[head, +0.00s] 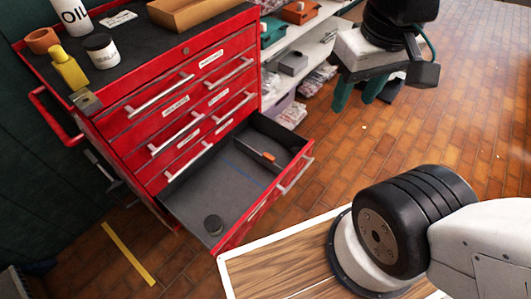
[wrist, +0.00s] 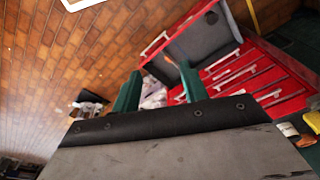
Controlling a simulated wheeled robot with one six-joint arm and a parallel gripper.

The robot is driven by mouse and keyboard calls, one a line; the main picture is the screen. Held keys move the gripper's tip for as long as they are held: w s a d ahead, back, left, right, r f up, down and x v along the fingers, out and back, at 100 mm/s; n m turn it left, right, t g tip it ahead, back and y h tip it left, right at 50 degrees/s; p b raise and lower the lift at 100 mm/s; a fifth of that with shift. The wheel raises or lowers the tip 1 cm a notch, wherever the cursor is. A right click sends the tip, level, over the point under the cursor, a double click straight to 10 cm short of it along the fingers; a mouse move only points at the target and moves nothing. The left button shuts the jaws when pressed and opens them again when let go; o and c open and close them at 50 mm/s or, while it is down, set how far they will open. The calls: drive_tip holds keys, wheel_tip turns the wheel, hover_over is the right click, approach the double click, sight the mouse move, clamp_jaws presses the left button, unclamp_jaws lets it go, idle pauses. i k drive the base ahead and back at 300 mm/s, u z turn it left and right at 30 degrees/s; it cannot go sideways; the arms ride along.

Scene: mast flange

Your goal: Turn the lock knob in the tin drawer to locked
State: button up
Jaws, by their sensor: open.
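The red tool chest's bottom drawer (head: 228,190) is pulled open, with a grey floor and a silver handle on its front. A small dark round knob (head: 213,225) stands on the drawer floor near the front left corner; I cannot read its turned position. My gripper (head: 355,97) has green fingers and is in the air, up and to the right of the drawer, well apart from the knob. It is open and empty.
The red chest (head: 185,105) has several shut drawers above, with bottles and a tray on top. White shelves (head: 305,50) stand behind. Brick floor is free right of the drawer.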

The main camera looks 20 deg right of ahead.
sight(296, 150)
drive_tip(key=z, duration=0.05)
drive_tip(key=k, duration=0.5)
drive_tip(key=z, duration=1.65)
drive_tip(key=i, duration=1.4)
drive_tip(key=u, duration=2.1)
